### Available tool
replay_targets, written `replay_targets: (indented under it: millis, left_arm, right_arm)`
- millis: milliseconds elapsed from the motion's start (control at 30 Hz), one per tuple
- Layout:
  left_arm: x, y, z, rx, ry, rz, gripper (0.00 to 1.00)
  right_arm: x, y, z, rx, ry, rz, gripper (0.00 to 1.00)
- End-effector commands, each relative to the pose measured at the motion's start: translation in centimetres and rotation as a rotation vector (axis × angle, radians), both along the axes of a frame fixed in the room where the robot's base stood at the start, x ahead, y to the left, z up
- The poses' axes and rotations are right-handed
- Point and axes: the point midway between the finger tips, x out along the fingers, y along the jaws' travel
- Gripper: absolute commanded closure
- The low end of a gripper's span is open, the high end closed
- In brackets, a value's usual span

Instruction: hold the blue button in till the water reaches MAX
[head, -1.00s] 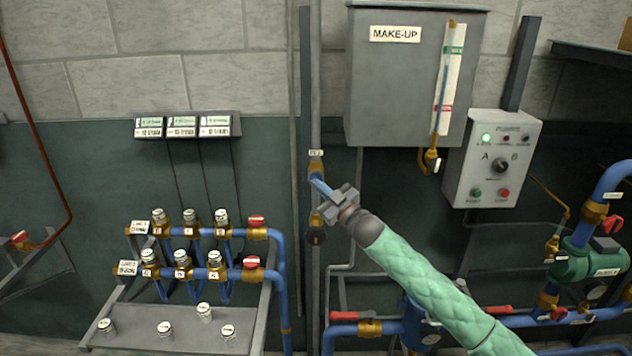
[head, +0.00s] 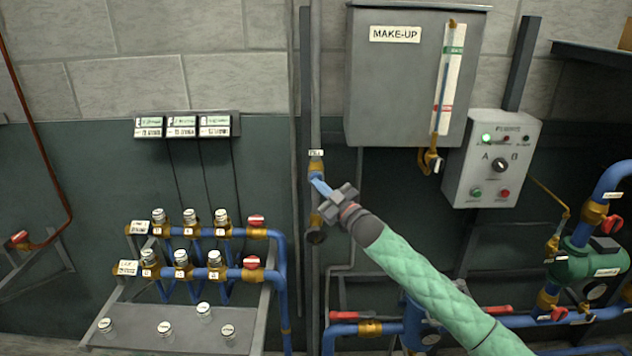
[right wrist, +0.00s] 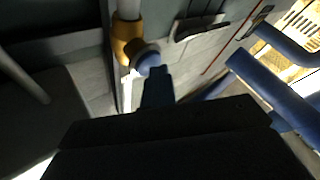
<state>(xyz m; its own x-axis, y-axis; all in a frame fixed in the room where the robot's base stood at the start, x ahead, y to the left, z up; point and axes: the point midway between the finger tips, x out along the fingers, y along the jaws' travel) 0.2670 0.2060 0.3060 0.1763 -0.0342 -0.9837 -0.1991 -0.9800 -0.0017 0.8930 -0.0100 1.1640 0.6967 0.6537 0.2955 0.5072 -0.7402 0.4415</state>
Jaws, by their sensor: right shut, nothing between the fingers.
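The blue button (right wrist: 149,62) sits on a brass fitting (head: 316,168) on the vertical pipe. My right gripper (head: 323,187) is shut and empty, with its fingertips at the button. In the right wrist view the fingers (right wrist: 158,85) overlap the button's edge; I cannot tell whether they press it in. The make-up tank (head: 395,85) hangs on the wall. Its sight tube (head: 441,82) has a green label (head: 455,50) above a red one (head: 446,109). Blue water shows between the labels, with its top below the green one. My left gripper is not in view.
A grey control box (head: 493,160) with a lit green lamp stands right of the tank. Valve manifolds (head: 190,250) fill the lower left. A green pump (head: 590,262) and blue pipes are at lower right.

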Motion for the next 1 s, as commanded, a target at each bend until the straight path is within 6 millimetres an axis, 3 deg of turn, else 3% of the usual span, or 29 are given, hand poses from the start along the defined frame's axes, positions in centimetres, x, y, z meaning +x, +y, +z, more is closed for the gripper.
replay_targets:
  millis: [267,767,1000]
  left_arm:
    - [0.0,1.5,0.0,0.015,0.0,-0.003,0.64]
    - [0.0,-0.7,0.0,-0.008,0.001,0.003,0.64]
    - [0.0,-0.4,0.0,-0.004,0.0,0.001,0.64]
  right_arm:
    - [0.0,0.0,0.0,0.0,0.001,-0.001,1.0]
    - [0.0,0.0,0.0,0.0,0.001,-0.001,1.0]
    - [0.0,0.0,0.0,0.0,0.001,-0.001,1.0]
